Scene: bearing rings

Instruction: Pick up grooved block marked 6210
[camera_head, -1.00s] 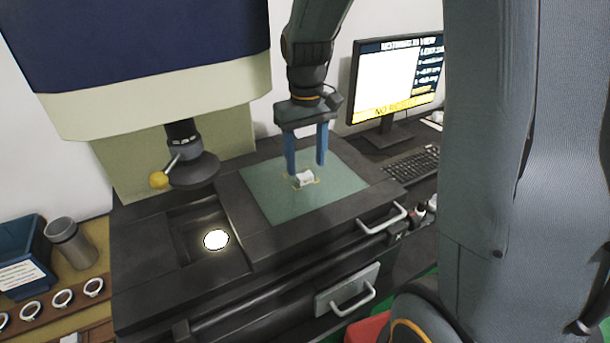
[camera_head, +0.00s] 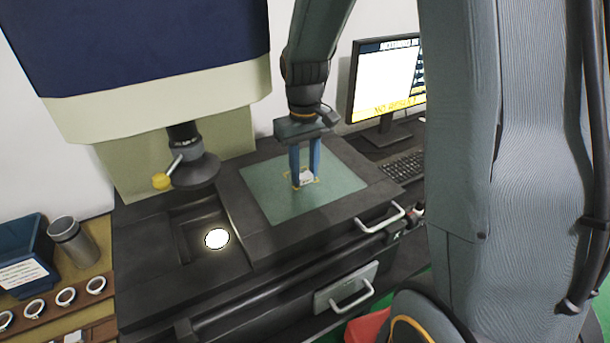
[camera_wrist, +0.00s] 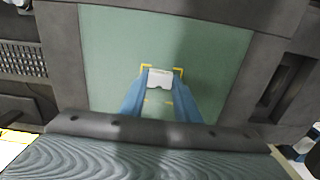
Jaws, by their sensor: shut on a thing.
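A small white block (camera_head: 305,178) stands on the green mat (camera_head: 265,197) inside yellow corner marks. It also shows in the wrist view (camera_wrist: 160,79), between the blue fingertips. Its marking is too small to read. My gripper (camera_head: 305,179) points down over the mat with its two blue fingers closed on the block's sides. The fingers partly hide the block in the head view. In the wrist view my gripper (camera_wrist: 160,86) has a finger on each side of the block.
A machine with a lens (camera_head: 195,170) and yellow knob stands left of the mat, above a bright round light (camera_head: 217,239). A monitor (camera_head: 385,80) and keyboard (camera_head: 404,167) are at right. A rack of several white rings (camera_head: 66,296), a metal cup (camera_head: 73,243) and a blue bin (camera_head: 24,255) are at left.

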